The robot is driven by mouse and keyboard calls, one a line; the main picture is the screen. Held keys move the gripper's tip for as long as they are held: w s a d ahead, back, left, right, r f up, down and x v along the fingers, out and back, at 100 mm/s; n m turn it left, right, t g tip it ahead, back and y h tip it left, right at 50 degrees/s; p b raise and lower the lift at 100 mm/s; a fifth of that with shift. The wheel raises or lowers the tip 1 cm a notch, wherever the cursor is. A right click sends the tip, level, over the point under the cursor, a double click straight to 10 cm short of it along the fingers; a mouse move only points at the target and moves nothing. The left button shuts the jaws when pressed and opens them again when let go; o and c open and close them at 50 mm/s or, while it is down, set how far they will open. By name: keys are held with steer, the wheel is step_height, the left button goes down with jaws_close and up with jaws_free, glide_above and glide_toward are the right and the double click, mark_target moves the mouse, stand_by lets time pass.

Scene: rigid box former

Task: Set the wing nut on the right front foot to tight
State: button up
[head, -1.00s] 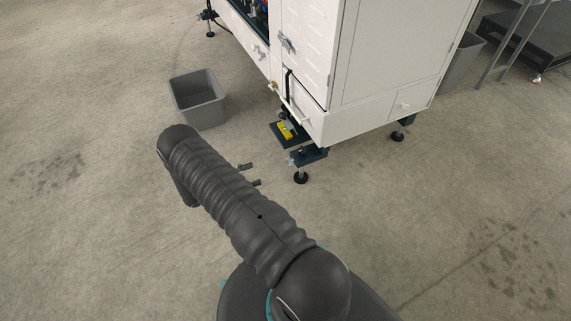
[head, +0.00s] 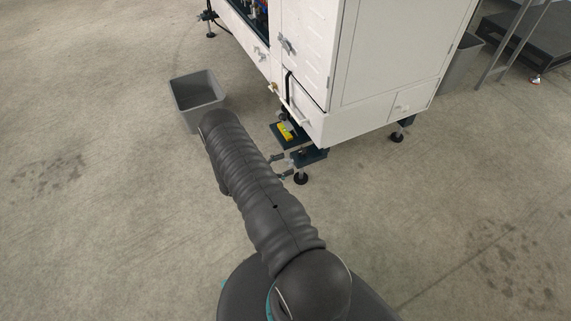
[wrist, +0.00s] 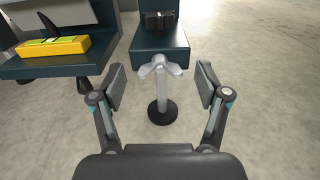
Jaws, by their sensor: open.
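The wing nut (wrist: 158,67) is a light grey metal piece with two wings, at the top of a foot's metal stem in the wrist view. The foot (wrist: 162,110) has a round black pad on the floor; it also shows in the head view (head: 300,178), under the near corner of the white machine. My gripper (wrist: 160,84) is open, with one finger on each side of the wing nut and stem, apart from both. In the head view, my gripper (head: 279,166) is by the foot, partly hidden behind my arm.
A dark bracket (wrist: 158,46) is just behind the wing nut. A yellow level (wrist: 53,46) lies on a dark plate to the left. The white machine (head: 385,60) stands above. A grey bin (head: 196,98) is left of it. The floor in front is clear.

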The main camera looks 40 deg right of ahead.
steer(key=shift+s+d, duration=0.1)
steer(key=shift+d, duration=0.2)
steer(key=c, duration=1.2)
steer(key=shift+o, duration=0.2)
